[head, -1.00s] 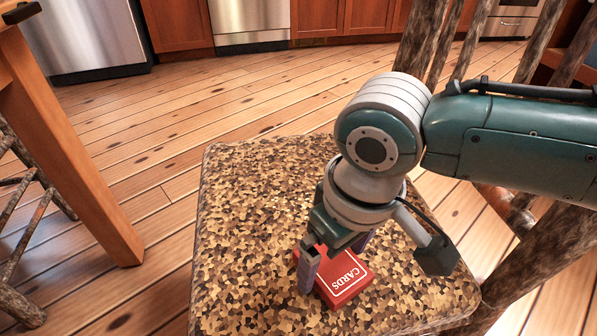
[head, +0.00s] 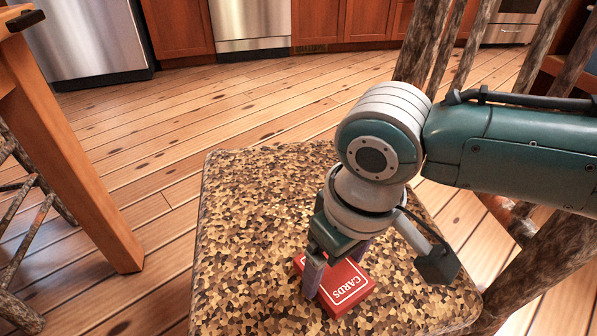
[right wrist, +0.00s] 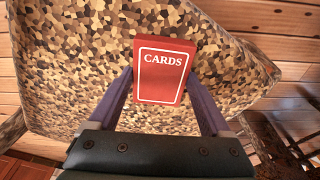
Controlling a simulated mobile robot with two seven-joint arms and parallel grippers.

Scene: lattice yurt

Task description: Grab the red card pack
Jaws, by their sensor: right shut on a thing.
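The red card pack (head: 344,285), with a white border and the word CARDS, lies on the patterned chair seat (head: 245,235). My right gripper (head: 338,265) reaches down over it from the right, with one finger on each side of the pack. In the right wrist view the pack (right wrist: 162,72) sits between the two purple-grey fingers, whose tips meet its sides, so my right gripper (right wrist: 160,84) is shut on it. The pack still appears to rest on the seat. Part of the pack is hidden behind the gripper in the head view. My left gripper is not in view.
The chair's rough wooden back posts (head: 425,45) rise at the right behind my arm. An orange wooden table leg (head: 75,160) stands at the left. The seat's left part is bare, and open plank floor (head: 230,95) lies beyond.

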